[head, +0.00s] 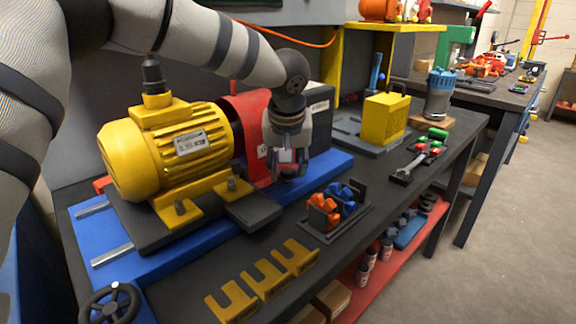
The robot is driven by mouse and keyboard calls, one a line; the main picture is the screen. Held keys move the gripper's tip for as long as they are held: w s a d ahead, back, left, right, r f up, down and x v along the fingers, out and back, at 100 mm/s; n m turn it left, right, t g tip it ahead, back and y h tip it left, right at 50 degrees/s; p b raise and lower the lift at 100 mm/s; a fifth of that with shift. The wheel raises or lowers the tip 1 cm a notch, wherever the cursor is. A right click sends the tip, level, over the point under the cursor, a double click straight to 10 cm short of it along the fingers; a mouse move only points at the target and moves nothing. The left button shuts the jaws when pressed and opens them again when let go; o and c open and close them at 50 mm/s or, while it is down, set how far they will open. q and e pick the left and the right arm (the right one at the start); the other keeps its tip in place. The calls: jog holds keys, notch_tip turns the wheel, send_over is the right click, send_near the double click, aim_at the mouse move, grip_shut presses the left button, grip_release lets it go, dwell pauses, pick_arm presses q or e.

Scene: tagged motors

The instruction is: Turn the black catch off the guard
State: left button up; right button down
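The red guard (245,112) arches over the shaft at the right end of the yellow motor (168,150), on a blue base (335,161). My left arm reaches over from the upper left. My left gripper (289,172) points down just right of the guard's front, close to its lower edge. Its fingers are small and dark here, and I cannot tell whether they are apart or touch anything. I cannot make out the black catch; the gripper may hide it. My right gripper is not in view.
Yellow forked pieces (262,278) lie at the bench's front edge. A dark rack (335,222) holds orange and blue parts. A yellow vented box (386,119) stands behind it to the right. A black handwheel (112,303) is at lower left.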

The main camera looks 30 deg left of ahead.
pick_arm(q)
grip_shut()
